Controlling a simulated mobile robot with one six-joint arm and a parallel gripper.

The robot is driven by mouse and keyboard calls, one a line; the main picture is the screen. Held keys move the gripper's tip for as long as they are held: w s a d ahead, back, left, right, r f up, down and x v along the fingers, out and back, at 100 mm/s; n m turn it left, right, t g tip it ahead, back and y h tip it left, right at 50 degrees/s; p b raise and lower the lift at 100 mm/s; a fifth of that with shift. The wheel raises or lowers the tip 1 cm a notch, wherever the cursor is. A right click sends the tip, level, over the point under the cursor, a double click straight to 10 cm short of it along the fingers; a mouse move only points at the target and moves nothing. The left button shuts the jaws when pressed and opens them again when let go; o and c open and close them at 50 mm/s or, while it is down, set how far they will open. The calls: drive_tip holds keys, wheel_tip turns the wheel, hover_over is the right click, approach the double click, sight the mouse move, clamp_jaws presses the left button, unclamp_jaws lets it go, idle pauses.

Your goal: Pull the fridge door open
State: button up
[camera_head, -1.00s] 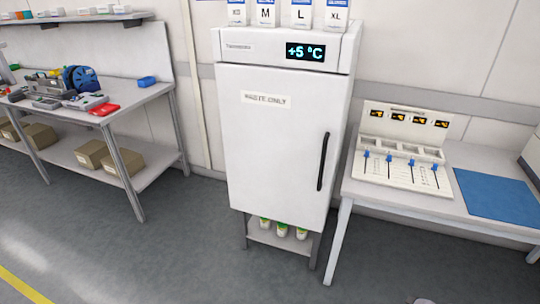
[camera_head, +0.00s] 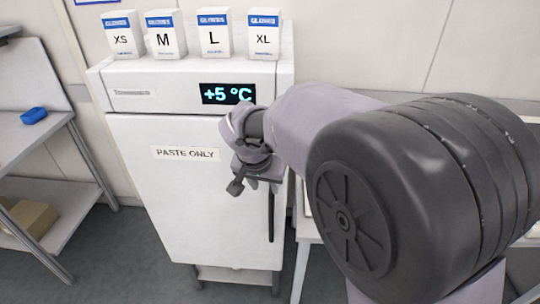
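The white fridge door (camera_head: 185,205) is shut, with a "PASTE ONLY" label (camera_head: 185,153) on it. The black vertical handle (camera_head: 271,215) is on the door's right side; its upper part is hidden behind my gripper. My gripper (camera_head: 257,185) is in front of the door's upper right, just above the visible part of the handle in the picture. I cannot tell whether it touches the handle or whether its fingers are open. My arm fills the right of the view.
Several glove boxes (camera_head: 213,35) stand on the fridge top. A metal workbench (camera_head: 25,140) with a blue bin (camera_head: 34,116) is at the left. The table at the right is mostly hidden by my arm. Floor shows between bench and fridge.

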sight(272, 208)
drive_tip(key=b+x, duration=0.1)
drive_tip(key=x, duration=0.4)
drive_tip(key=b+x, duration=0.2)
drive_tip(key=x, duration=0.3)
drive_tip(key=s+b+x, duration=0.1)
drive_tip(key=b+x, duration=0.1)
drive_tip(key=x, duration=0.4)
drive_tip(key=shift+w+d+f, duration=0.1)
drive_tip(key=shift+d+f, duration=0.15)
clamp_jaws()
idle(0.5)
